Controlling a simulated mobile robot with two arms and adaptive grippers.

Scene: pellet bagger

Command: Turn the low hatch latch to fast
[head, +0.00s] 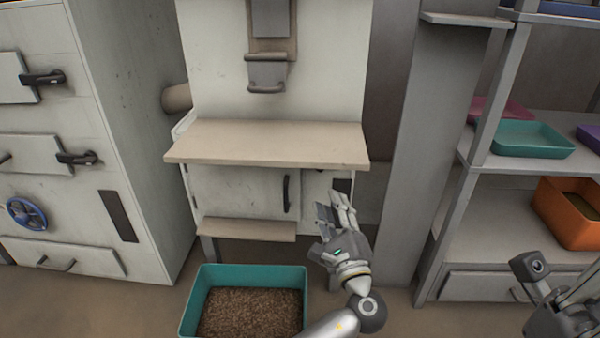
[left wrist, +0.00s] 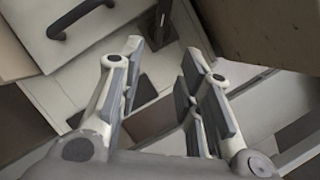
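The low hatch (head: 240,192) is a pale door under the bagger's shelf, with a dark upright handle (head: 287,194) at its right side. The handle also shows at the top left of the left wrist view (left wrist: 80,18). My left gripper (head: 333,203) is in front of the panel right of this handle, apart from the handle. In the left wrist view its two fingers (left wrist: 160,75) stand apart with nothing between them.
A wooden shelf (head: 265,143) juts out above the hatch, and a lower ledge (head: 245,230) sits below it. A teal bin (head: 200,303) of pellets stands on the floor in front. A grey post (head: 428,150) and a rack with trays are at right.

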